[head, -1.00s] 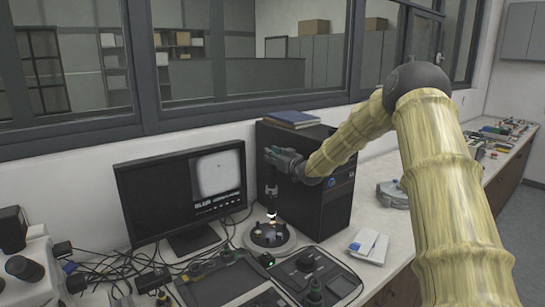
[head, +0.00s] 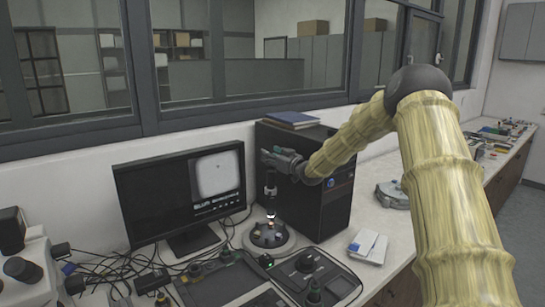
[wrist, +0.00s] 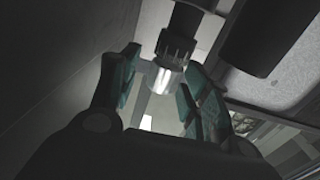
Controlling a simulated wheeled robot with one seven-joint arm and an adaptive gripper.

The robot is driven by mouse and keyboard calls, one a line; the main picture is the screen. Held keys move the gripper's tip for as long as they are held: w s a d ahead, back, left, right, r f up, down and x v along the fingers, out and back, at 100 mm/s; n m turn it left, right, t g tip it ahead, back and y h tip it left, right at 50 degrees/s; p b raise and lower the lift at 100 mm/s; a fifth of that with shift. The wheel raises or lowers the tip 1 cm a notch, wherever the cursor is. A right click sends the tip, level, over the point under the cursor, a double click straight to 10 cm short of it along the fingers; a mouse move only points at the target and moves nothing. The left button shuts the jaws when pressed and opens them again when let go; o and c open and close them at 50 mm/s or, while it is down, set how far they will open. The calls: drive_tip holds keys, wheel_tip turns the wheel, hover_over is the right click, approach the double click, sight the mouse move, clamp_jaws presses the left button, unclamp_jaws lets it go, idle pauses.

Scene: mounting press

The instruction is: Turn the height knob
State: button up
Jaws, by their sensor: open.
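A small inspection stand with a round base (head: 284,246) stands in front of the computer tower, with a dark upright body (head: 270,186) above it. My gripper (head: 264,157) is at the top of this body in the head view. In the wrist view, a black cylinder with a ribbed ring (wrist: 179,44) and a clear lower end lies between and beyond the teal fingertips of my gripper (wrist: 157,88). The jaws are apart, and I cannot tell whether either finger touches it. I cannot tell for sure which part is the height knob.
A black computer tower (head: 328,208) stands close behind my gripper. A monitor (head: 150,205) is to the left. Control boxes (head: 228,284) and cables crowd the front of the bench. A larger dark cylinder (wrist: 262,35) is close at the right in the wrist view.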

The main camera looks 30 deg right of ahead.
drive_tip(key=s+d, duration=0.1)
drive_tip(key=s, duration=1.1)
drive_tip(key=shift+f, duration=0.1)
